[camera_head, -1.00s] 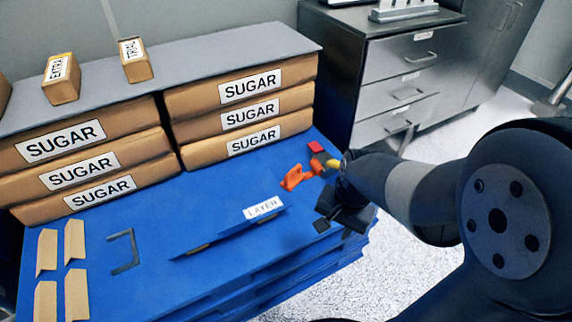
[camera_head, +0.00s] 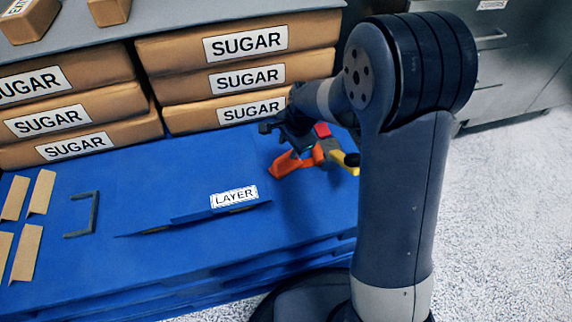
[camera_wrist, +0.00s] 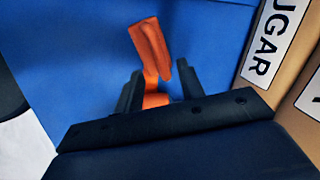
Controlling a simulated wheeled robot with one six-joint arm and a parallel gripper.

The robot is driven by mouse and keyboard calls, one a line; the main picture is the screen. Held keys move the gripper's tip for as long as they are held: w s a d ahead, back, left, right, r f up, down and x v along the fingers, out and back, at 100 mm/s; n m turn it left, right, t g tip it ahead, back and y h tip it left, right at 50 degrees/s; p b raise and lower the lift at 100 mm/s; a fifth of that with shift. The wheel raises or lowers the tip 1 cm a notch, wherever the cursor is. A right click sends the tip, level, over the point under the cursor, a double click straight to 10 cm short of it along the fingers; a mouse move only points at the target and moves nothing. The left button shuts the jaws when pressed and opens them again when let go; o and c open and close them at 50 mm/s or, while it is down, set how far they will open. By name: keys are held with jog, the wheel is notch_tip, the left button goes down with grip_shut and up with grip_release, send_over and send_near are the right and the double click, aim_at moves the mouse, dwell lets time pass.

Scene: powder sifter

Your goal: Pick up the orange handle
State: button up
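The orange handle (camera_head: 292,162) lies on the blue table top (camera_head: 160,190), right of centre in the head view. It also shows in the wrist view (camera_wrist: 149,48), where it runs from beyond the fingertips back to between the fingers. My gripper (camera_wrist: 161,80) is open, with one finger on each side of the handle's near part. In the head view my gripper (camera_head: 290,142) is just above and behind the handle. My wrist hides part of the view there, and I cannot tell whether the fingers touch the handle.
A "LAYER" label (camera_head: 234,197) and a dark bracket (camera_head: 94,214) are to the left.

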aim_at(286, 155)
jog(key=b+x, duration=0.3)
jog(key=x, duration=0.4)
jog(key=shift+w+d+f, duration=0.1)
jog(key=shift+f, duration=0.1)
grip_shut()
jog(key=shift+r, duration=0.1)
